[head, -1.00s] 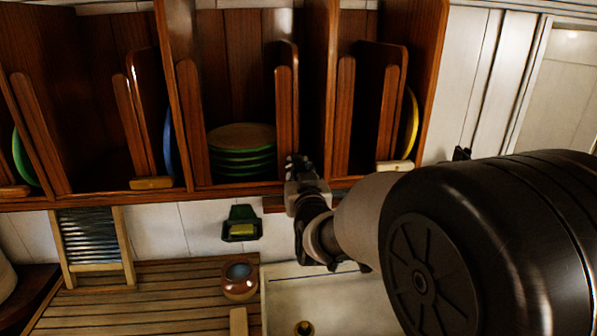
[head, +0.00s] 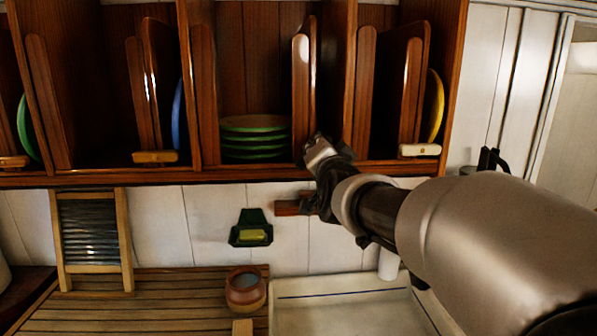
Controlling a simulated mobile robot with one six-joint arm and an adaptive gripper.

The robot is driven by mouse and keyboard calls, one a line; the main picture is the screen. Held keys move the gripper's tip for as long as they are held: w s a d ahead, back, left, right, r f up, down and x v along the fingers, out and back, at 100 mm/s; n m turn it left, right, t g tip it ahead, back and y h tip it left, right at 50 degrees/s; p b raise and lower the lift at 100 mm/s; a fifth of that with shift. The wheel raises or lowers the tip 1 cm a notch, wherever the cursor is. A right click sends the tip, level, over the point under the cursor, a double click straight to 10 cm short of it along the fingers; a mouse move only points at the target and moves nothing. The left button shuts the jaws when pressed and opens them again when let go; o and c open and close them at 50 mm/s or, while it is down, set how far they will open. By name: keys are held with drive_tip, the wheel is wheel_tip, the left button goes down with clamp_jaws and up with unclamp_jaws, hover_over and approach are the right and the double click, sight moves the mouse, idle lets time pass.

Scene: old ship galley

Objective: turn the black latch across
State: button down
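My gripper (head: 318,148) is at the lower front edge of the wooden plate rack (head: 100,180), by the divider right of the green plates (head: 255,137). Its fingers are small and dark here, and I cannot tell whether they are open or touching the wood. I cannot make out a black latch clearly; the spot at the foot of this divider is covered by my gripper. Similar small blocks show at other dividers: a tan one (head: 155,157) to the left and a pale one (head: 420,150) to the right.
A blue plate (head: 178,113) and a yellow plate (head: 434,105) stand in the rack. Below are a green soap holder (head: 251,229), a brown wooden piece (head: 291,208), a washboard (head: 90,240), a brown pot (head: 245,289) and a pale sink (head: 340,310). A black fixture (head: 490,160) is at right.

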drive_tip(key=m+b, duration=0.2)
drive_tip(key=m, duration=0.1)
drive_tip(key=m+b, duration=0.3)
drive_tip(key=f+m+b, duration=0.1)
drive_tip(key=m+b, duration=0.1)
drive_tip(key=shift+d+m+b, duration=0.2)
drive_tip(key=shift+m+b, duration=0.15)
drive_tip(key=shift+m, duration=0.05)
idle(0.4)
drive_tip(key=c, duration=1.4)
unclamp_jaws()
drive_tip(key=shift+c, duration=0.2)
drive_tip(key=s, duration=1.2)
drive_tip(key=shift+f, duration=0.1)
